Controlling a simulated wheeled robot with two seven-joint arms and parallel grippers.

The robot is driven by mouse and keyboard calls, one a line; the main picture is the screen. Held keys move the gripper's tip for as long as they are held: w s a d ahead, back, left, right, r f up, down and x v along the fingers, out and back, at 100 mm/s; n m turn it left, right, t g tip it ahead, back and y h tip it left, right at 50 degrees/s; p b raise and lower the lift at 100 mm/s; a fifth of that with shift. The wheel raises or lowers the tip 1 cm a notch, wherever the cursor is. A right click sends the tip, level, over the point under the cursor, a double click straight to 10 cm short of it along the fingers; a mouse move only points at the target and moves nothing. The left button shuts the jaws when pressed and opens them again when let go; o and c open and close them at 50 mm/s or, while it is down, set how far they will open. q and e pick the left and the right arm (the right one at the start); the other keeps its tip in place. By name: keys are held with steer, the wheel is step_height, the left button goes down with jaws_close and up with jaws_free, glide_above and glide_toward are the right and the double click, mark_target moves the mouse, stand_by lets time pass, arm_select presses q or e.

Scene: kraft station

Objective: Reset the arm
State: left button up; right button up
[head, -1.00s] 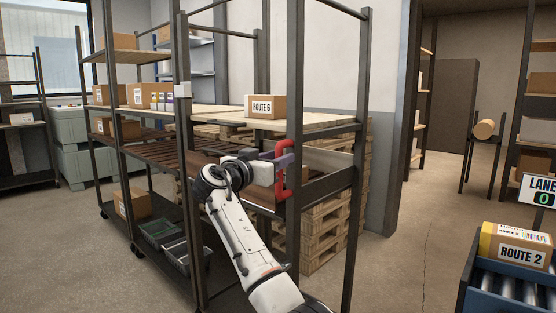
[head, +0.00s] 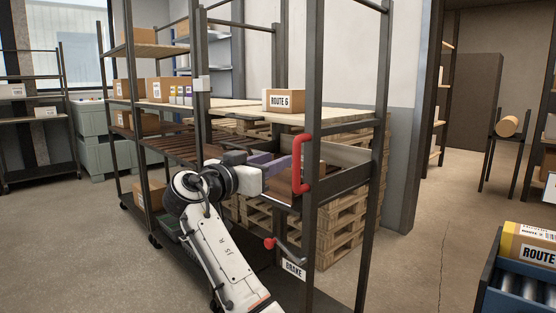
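My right arm (head: 215,240) rises from the bottom middle of the head view, bent at the wrist. My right gripper (head: 276,165) points right, with two purple fingers that look spread apart and nothing visible between them. Its fingertips are close to the left of a red handle (head: 301,165) on the rack's front post; in this view a small gap seems to lie between them. My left gripper is not in view.
A wheeled rack (head: 316,210) stands close around my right arm. A red-knobbed lever (head: 270,243) and a BRAKE label (head: 294,270) are low on it. A ROUTE 6 box (head: 283,100) sits on its shelf. A blue roller conveyor (head: 490,285) is at lower right. Floor between is clear.

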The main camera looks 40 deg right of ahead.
stand_by(0.4)
